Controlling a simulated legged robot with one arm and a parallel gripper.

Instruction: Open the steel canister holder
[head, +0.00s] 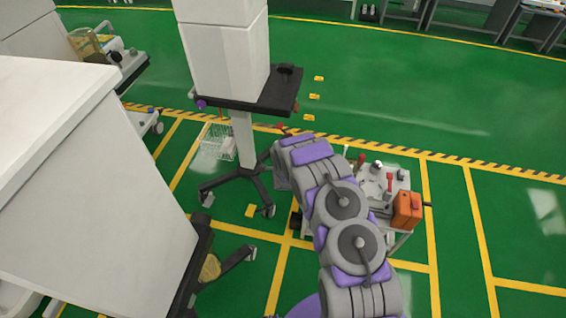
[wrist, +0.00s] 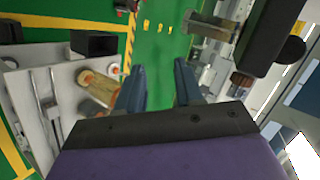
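I cannot identify the steel canister holder with certainty in either view. In the wrist view, my gripper (wrist: 158,78) has its two blue fingers apart, with only distant green floor visible between them. A grey metal bracket (wrist: 210,26) sticks out at the upper right of the wrist view, beyond the right finger; I cannot tell if it is the holder. A tan, bottle-like object (wrist: 98,86) lies left of the left finger, apart from it as far as I can tell. In the head view my arm reaches forward and hides the gripper's fingers.
A small cart (head: 384,180) with an orange case (head: 407,210) stands right of my arm. A tall white cabinet on a wheeled stand (head: 226,50) stands ahead. A large white cabinet (head: 90,190) fills the left. Green floor is open beyond.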

